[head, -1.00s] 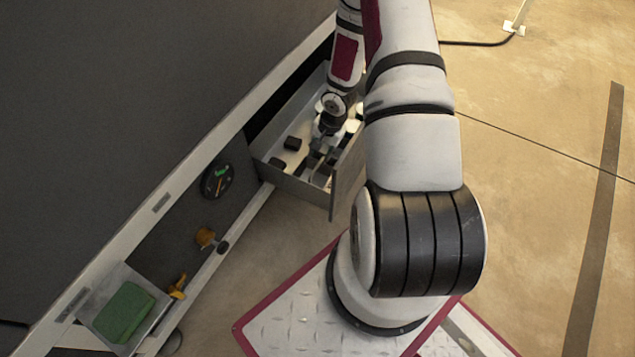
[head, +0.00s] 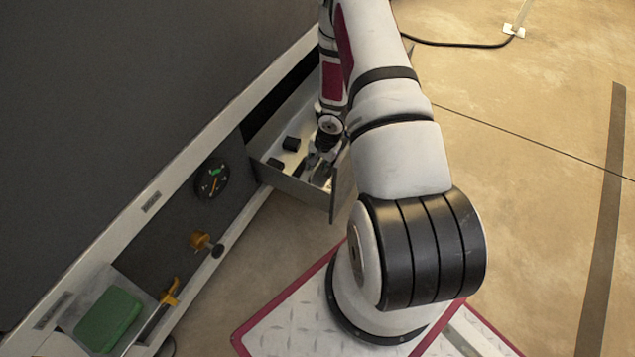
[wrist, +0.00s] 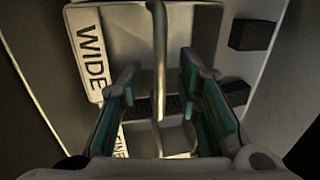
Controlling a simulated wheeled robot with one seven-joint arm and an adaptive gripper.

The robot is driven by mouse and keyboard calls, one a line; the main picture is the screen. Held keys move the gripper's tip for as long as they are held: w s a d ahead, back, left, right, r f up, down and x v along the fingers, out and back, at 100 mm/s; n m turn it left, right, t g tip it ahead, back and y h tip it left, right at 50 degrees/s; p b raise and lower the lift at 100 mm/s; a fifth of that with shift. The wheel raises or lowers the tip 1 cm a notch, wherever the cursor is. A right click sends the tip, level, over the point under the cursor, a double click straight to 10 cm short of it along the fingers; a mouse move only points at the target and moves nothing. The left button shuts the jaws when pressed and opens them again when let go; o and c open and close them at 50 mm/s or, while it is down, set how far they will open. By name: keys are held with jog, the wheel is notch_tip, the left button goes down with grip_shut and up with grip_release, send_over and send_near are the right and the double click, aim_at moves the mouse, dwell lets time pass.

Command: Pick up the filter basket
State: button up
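The filter basket (wrist: 200,30) appears to be the pale piece in the open drawer, with a thin upright bar (wrist: 159,50) along its middle; its full outline is hidden. "WIDE" lettering shows on a white label at its left. My gripper (wrist: 160,78) is open, with a teal-padded finger on each side of the bar. I see gaps between the pads and the bar. In the head view my gripper (head: 318,162) is low inside the drawer, and my wrist hides much of the basket.
The drawer (head: 295,188) is pulled out from the dark washer cabinet (head: 110,90). Two dark blocks (wrist: 252,34) (wrist: 236,92) sit on the drawer's right in the wrist view. A gauge (head: 211,178), an orange valve (head: 200,241) and a green block (head: 108,319) are nearer me.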

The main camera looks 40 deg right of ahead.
jog(key=shift+c, duration=0.6)
grip_shut()
